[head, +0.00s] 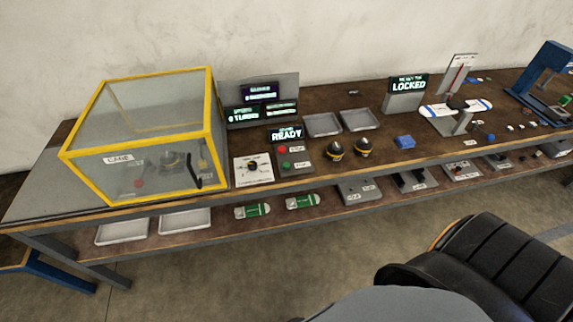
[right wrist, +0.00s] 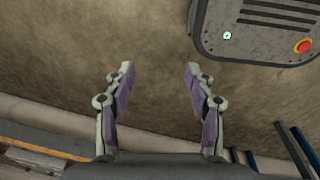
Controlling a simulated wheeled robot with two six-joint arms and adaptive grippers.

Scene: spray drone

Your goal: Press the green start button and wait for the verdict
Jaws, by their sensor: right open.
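The green start button (head: 286,164) sits on a small grey control box on the workbench, just right of the cage. A red button (head: 282,150) is above it on the same box. A display (head: 286,134) behind them reads READY. The yellow-framed clear cage (head: 207,100) stands to the left with dark objects inside, partly blurred by its walls. My right gripper (right wrist: 159,68) shows in the right wrist view, open and empty over bare floor, away from the button. Neither gripper shows in the head view, and nothing covers the button.
A white dial panel (head: 253,168) lies between cage and buttons. A lower shelf holds white trays (head: 122,231). A black padded object (head: 490,265) is in the right foreground.

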